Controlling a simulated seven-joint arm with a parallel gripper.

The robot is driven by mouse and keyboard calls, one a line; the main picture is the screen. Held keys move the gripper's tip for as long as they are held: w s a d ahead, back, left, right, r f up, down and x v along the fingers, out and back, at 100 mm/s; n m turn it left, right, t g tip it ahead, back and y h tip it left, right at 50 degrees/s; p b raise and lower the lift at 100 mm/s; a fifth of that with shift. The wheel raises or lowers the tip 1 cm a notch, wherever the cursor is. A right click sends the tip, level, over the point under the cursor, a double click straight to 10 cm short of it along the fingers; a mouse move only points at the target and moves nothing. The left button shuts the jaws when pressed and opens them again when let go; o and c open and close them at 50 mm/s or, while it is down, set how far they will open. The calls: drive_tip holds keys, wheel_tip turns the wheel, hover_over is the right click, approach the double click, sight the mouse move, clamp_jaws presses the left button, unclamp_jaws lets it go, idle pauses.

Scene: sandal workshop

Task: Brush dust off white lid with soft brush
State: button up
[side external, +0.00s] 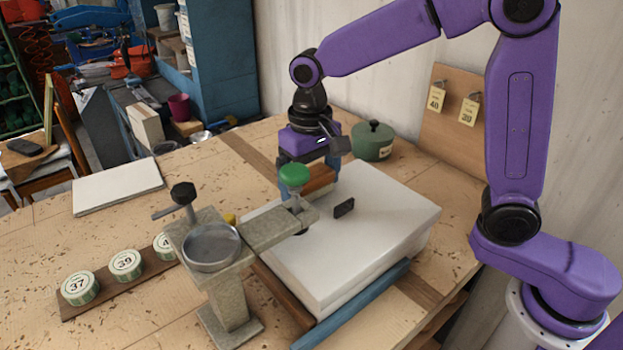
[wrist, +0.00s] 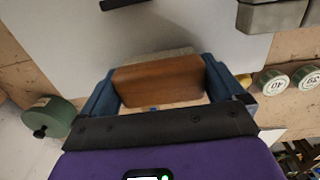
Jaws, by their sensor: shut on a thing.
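The white lid (side external: 385,215) is a large flat slab lying on the bench, and it also fills the upper part of the wrist view (wrist: 195,28). My gripper (side external: 310,176) is over its far left part. In the wrist view my gripper's blue fingers (wrist: 160,84) are shut on the brown wooden back of the soft brush (wrist: 158,78). The brush also shows in the side view (side external: 321,180), partly hidden by the green knob. A pale bristle edge shows beyond the wood. I cannot tell whether the bristles touch the lid. No dust is clearly visible.
A small dark block (side external: 344,208) stands on the lid. A stone-grey stand (side external: 232,300) with a metal dish (side external: 211,247) and green knob (side external: 294,175) overhangs the lid's left side. A green pot (side external: 372,142) stands behind. Numbered round tins (side external: 125,264) sit at left.

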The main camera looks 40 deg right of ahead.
drive_tip(key=shift+r, duration=3.85)
